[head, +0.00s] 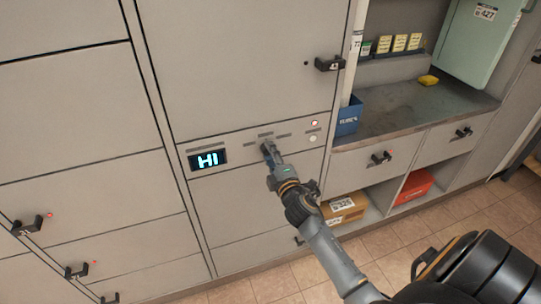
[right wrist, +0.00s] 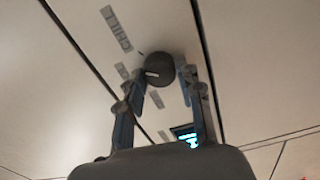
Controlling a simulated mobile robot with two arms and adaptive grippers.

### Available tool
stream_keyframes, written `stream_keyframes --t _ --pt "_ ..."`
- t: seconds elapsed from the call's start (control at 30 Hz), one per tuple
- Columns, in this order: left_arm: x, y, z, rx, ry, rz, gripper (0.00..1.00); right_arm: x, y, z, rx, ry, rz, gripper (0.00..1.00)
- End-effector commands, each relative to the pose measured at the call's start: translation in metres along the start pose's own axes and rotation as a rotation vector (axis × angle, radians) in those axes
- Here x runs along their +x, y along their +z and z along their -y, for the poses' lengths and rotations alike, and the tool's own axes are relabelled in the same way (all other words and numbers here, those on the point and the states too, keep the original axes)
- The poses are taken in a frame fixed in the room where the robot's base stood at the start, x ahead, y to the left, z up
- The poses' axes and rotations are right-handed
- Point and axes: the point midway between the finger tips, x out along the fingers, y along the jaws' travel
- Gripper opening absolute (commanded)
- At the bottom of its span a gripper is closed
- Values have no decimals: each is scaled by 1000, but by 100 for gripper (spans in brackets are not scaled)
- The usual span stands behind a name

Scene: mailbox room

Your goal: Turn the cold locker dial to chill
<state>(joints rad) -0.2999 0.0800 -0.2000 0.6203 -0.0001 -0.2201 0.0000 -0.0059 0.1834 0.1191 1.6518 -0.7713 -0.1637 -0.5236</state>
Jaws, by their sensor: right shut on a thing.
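The cold locker dial (right wrist: 160,69) is a dark round knob with a short white mark, seen in the right wrist view. The mark points left in that picture, toward a small grey label (right wrist: 122,70). The larger CHILL label (right wrist: 118,30) is above and left of the dial there. My right gripper (head: 267,150) is at the locker's control strip, shut on the dial with one finger on each side. In the head view the gripper mostly hides the dial. A display (head: 208,159) left of it reads HI. My left gripper is not in view.
A black door handle (head: 329,64) sticks out above the strip. To the right are a grey counter (head: 425,105) with a blue bin (head: 349,117), and open shelves with a cardboard box (head: 343,208) and a red bin (head: 414,186).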

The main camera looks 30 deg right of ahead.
Motion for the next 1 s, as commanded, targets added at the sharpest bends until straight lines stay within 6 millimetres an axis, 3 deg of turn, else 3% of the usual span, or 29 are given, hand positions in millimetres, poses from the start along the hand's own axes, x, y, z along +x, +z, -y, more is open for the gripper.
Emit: stream_keyframes --t 0.5,1.0 --pt "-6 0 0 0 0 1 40 0 0 -1 362 0 1 4" --pt "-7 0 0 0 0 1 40 0 1 0 443 0 1 4"
